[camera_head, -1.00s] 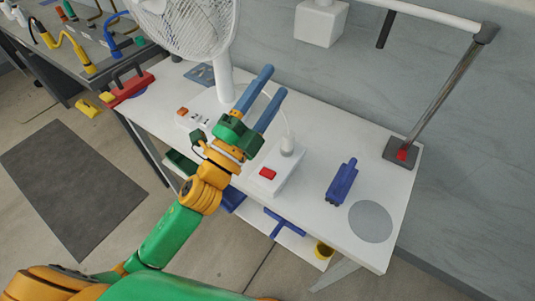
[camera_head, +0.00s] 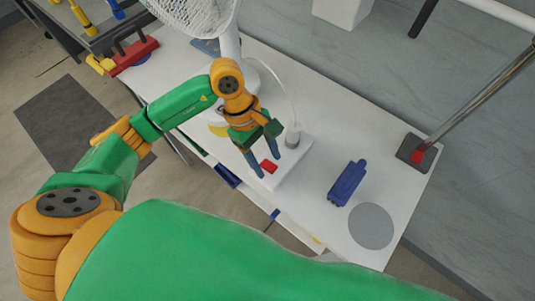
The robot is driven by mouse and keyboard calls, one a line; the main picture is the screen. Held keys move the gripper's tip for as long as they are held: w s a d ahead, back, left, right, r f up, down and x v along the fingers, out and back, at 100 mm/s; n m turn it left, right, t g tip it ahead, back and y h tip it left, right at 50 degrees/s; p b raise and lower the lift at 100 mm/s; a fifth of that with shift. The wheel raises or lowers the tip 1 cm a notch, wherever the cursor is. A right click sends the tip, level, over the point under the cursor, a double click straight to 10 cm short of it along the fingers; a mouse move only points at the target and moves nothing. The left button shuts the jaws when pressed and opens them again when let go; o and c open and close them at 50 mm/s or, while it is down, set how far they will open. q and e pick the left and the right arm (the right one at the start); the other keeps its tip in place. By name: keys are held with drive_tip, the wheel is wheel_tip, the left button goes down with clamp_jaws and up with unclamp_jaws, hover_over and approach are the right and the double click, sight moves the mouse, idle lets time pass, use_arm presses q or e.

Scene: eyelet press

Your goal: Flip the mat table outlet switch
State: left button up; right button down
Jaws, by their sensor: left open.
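A white outlet box (camera_head: 297,165) sits on the white table (camera_head: 318,115), with a red switch (camera_head: 269,166) on its near left part. A grey-white plug (camera_head: 292,138) with a white cord stands in its far end. My left gripper (camera_head: 267,168) points down over the box, open, with its two blue-grey fingers on either side of the red switch. I cannot tell whether the fingertips touch the box or the switch. My right gripper is out of view.
A white fan (camera_head: 229,45) stands behind my left arm. A blue device (camera_head: 347,183) and a flat grey disc (camera_head: 371,226) lie to the right. A metal post on a dark base (camera_head: 407,152) stands at the right edge. A red tool (camera_head: 135,56) lies at upper left.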

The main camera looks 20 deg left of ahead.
use_arm(q)
drive_tip(key=shift+w+d+f, duration=0.1)
drive_tip(key=shift+w+f, duration=0.05)
drive_tip(key=shift+f, duration=0.25)
clamp_jaws()
drive_tip(key=shift+d+f+t+y+b, duration=0.15)
drive_tip(key=shift+d+t+y+b, duration=0.25)
drive_tip(key=shift+y+b, duration=0.55)
drive_tip(key=shift+s+d+t+y+b, duration=0.25)
drive_tip(key=shift+y+b, duration=0.25)
drive_tip(key=shift+y, duration=0.35)
drive_tip(key=shift+a+r, duration=0.1)
drive_tip(key=shift+r, duration=0.1)
unclamp_jaws()
drive_tip(key=shift+r, duration=0.1)
